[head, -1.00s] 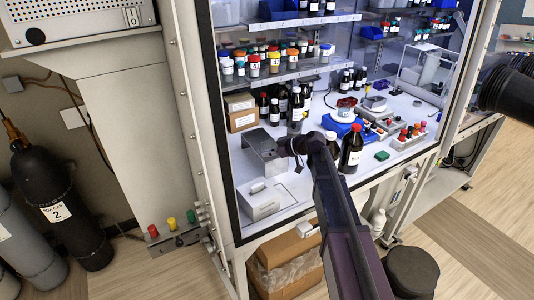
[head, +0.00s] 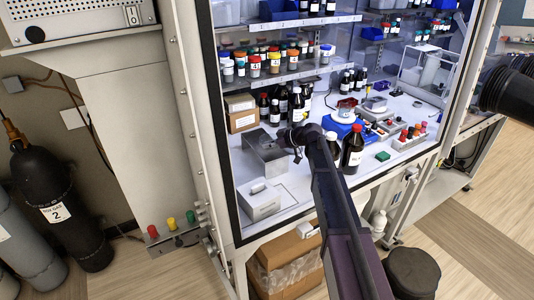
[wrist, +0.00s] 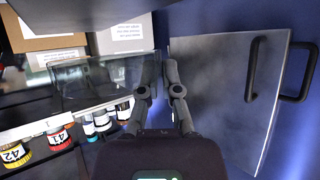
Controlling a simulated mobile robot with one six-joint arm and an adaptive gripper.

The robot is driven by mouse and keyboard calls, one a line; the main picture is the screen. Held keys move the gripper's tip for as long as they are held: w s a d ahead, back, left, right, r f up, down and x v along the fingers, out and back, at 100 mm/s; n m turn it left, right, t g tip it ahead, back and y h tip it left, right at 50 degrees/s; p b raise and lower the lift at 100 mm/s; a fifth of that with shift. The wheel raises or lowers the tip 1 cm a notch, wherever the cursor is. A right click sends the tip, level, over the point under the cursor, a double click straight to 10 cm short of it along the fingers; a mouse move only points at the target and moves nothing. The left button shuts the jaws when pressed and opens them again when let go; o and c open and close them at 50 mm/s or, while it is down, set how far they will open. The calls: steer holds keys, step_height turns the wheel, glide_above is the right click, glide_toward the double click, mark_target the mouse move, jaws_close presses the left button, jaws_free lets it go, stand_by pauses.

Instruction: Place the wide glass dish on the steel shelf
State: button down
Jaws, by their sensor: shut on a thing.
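My gripper (head: 298,142) is inside the glove box, low over the work floor, beside a grey metal box-like piece (head: 270,164). In the wrist view my gripper (wrist: 163,90) has its fingers close together. A clear glass dish (wrist: 90,82) extends left from the fingers, its rim at them. The dish cannot be made out clearly in the head view. A grey metal shelf (head: 292,74) with jars runs across the back, above the gripper. I cannot tell whether this shelf or the low metal piece is the steel shelf.
Dark bottles (head: 352,146) stand just right of my arm. Cardboard boxes (head: 241,120) and several bottles stand behind. A blue device (head: 342,128) is at the right. A panel with a black handle (wrist: 225,85) shows in the wrist view.

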mark_target(268, 158)
steer(key=shift+s+f+b, duration=0.1)
steer(key=shift+f+b, duration=1.3)
steer(key=shift+f, duration=0.35)
steer(key=shift+f, duration=0.15)
steer(key=c, duration=0.8)
jaws_free()
steer(key=shift+r, duration=0.25)
steer(key=shift+s+d+r, duration=0.1)
steer(key=shift+d+r, duration=0.05)
steer(key=shift+d, duration=0.15)
steer(key=p+v, duration=0.5)
steer(key=v, duration=0.6)
steer(key=shift+p, duration=0.4)
